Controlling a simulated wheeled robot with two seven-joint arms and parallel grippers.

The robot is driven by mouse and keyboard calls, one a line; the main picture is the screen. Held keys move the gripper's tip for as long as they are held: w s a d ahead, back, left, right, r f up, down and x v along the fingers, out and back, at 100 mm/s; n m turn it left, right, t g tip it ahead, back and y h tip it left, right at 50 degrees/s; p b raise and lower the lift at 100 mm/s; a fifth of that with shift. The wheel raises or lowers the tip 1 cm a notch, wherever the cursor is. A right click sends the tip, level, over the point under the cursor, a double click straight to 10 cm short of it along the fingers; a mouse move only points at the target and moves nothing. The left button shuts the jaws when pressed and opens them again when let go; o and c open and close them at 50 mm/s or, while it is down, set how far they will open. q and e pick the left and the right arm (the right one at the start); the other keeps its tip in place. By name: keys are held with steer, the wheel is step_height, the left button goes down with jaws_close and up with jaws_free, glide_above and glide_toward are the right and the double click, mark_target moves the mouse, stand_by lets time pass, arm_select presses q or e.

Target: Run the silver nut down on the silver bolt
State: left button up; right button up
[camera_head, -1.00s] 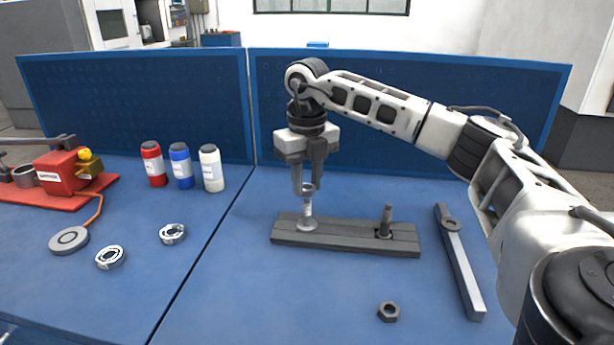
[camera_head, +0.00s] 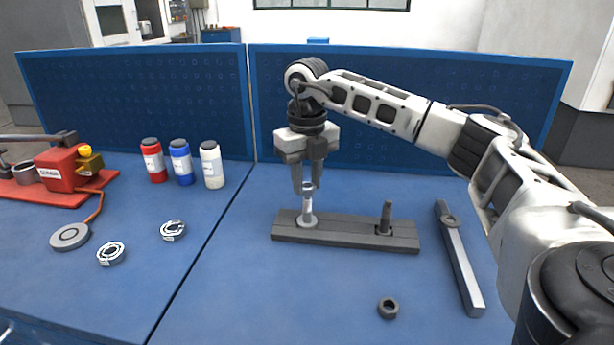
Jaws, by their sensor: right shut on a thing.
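The silver bolt (camera_head: 308,208) stands upright at the left end of a grey bar-shaped base (camera_head: 345,234), with a wider silver washer-like foot around its bottom. My right gripper (camera_head: 308,188) points straight down over the bolt. Its fingers are shut on the silver nut (camera_head: 308,186), which sits at the top of the bolt. How far the nut is threaded cannot be told at this size. My left gripper does not show in the head view.
A dark bolt (camera_head: 386,216) stands at the base's right. A dark nut (camera_head: 388,308) lies in front, and a wrench-like bar (camera_head: 458,258) lies to the right. Bottles (camera_head: 181,162), metal rings (camera_head: 173,231) and a red device (camera_head: 62,172) are on the left. Blue panels stand behind.

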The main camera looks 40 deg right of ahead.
stand_by(0.9)
steer(key=shift+f, duration=0.4)
stand_by(0.6)
steer(key=shift+f, duration=0.4)
stand_by(0.7)
steer(key=shift+p, duration=0.3)
